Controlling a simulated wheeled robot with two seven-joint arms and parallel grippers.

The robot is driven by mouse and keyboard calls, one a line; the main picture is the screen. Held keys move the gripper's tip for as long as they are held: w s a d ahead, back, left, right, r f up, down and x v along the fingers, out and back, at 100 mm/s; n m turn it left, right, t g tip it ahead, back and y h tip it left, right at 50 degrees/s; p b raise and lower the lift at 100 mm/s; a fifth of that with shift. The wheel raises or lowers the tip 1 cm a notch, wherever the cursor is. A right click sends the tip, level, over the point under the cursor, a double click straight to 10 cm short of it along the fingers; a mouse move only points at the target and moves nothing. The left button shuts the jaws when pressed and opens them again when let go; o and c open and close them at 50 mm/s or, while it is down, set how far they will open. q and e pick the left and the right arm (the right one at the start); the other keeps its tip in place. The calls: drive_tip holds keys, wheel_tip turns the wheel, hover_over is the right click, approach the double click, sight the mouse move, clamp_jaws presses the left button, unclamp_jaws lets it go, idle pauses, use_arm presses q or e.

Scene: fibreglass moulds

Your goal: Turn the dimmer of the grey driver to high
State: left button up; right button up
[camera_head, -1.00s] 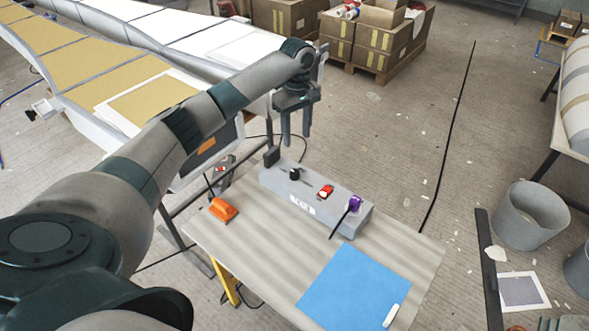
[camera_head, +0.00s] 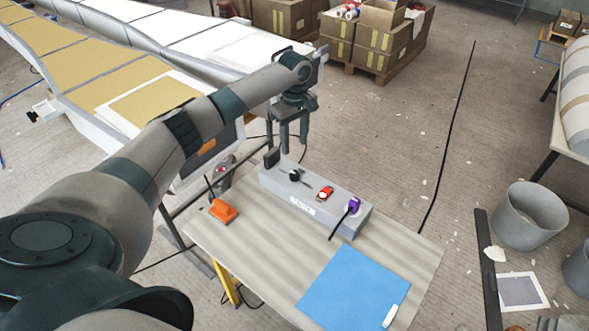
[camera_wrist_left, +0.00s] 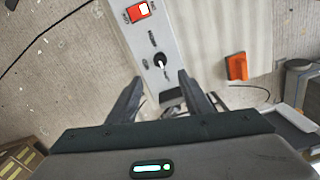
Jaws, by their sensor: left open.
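The grey driver (camera_head: 275,183) is a long box on the bench. Its dimmer is a small black knob (camera_head: 294,175) near the box's far left end. The knob also shows in the left wrist view (camera_wrist_left: 160,61) with a light mark on it; I cannot read its setting. A red switch (camera_head: 325,193) sits mid-box. My left gripper (camera_head: 294,147) is open and empty, fingers pointing down, above and beyond the knob end of the box. In the left wrist view its fingertips (camera_wrist_left: 160,78) are apart, with the knob just beyond the gap between them. My right gripper is not in view.
A purple plug (camera_head: 353,205) with a black cable is at the box's right end. An orange object (camera_head: 223,211) and a blue sheet (camera_head: 353,287) with a white piece lie on the bench (camera_head: 270,255). A black upright piece (camera_head: 271,157) stands at the box's far left end.

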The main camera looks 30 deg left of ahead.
sight(294, 173)
use_arm(q)
wheel_tip(294, 173, down, 13)
drive_tip(key=shift+f+p, duration=0.1)
drive_tip(key=shift+p, duration=0.9)
drive_tip(key=c, duration=1.1)
drive_tip(key=shift+o, duration=0.2)
